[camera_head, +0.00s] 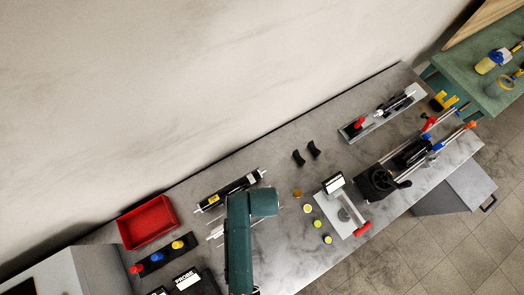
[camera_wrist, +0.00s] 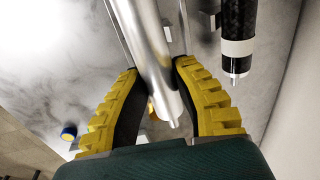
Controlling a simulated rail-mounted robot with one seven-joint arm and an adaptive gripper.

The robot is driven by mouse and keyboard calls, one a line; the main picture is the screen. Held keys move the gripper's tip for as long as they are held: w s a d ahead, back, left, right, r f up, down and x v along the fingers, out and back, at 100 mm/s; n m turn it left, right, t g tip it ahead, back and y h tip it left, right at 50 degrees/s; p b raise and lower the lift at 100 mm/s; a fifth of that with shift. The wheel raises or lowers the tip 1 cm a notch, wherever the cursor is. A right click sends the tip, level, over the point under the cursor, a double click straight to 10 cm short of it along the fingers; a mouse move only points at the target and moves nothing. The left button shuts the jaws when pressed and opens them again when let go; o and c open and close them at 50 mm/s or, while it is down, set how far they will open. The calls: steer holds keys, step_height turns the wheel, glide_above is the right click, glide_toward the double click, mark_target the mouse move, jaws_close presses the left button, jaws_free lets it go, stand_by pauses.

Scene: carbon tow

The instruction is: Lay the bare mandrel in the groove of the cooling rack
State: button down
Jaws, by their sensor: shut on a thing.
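In the wrist view my gripper (camera_wrist: 155,72), with yellow and black fingers, is shut on the bare mandrel (camera_wrist: 152,50), a smooth silver rod. One end of the mandrel points toward the camera between the fingers. Thin rails and small grey blocks (camera_wrist: 205,24) show beside and beyond it; they look like parts of the cooling rack. In the head view a pale rack-like piece (camera_head: 216,231) shows left of my arm, which hides my gripper and most of the rack. I cannot tell whether the mandrel touches the groove.
A black tube (camera_head: 228,191) with silver ends lies just behind; it also shows at right in the wrist view (camera_wrist: 240,28). Several small round pots (camera_head: 317,224) and a white-plated device (camera_head: 344,212) are right.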

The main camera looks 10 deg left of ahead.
steer(key=shift+w+d, duration=0.2)
steer(key=shift+d, duration=0.1)
steer(key=shift+p, duration=0.4)
steer(key=shift+s+a+r+p, duration=0.1)
steer(key=shift+r+p, duration=0.05)
steer(key=shift+p, duration=0.15)
steer(key=shift+f+b, duration=1.9)
steer(key=shift+f, duration=1)
steer(key=shift+f, duration=0.2)
steer(key=c, duration=0.9)
jaws_free()
steer(key=shift+o, duration=0.2)
steer(key=shift+s, duration=0.1)
